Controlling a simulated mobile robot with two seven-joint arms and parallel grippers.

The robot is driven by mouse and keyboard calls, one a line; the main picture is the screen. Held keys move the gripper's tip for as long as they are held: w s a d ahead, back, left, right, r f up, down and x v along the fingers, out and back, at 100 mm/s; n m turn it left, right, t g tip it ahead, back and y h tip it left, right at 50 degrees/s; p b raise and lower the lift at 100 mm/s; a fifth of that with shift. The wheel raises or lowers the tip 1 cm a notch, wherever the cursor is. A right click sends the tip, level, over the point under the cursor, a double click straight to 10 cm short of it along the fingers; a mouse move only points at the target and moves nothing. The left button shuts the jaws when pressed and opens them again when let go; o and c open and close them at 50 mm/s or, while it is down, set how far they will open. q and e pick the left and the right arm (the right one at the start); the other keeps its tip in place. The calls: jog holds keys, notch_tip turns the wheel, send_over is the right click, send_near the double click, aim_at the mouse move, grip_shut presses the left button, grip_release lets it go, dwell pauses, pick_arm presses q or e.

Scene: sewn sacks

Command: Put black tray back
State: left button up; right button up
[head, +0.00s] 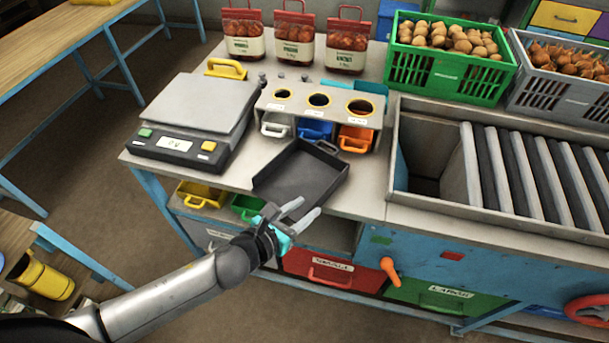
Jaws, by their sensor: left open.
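The black tray (298,180) lies on the pale worktop, near its front edge, right of the scale and in front of the stand with round holes. Nothing is between the fingers. My right gripper is not in view.
A scale (194,118) stands left of the tray. A holed stand (318,108) holds small white, blue and orange scoops behind it. Sacks (294,42), a green crate (448,58) and a grey crate (560,82) line the back. A roller conveyor (530,175) fills the right.

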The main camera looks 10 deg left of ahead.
aim_at(329, 187)
pick_arm(q)
jog(key=shift+w+r+b+x, duration=0.1)
jog(key=shift+r+b+x, duration=0.05)
jog(key=shift+x, duration=1.55)
jog(key=shift+w+r+b+x, duration=0.1)
jog(key=shift+x, duration=1.55)
jog(key=shift+r+b+x, duration=0.15)
jog(key=shift+x, duration=1.55)
grip_shut()
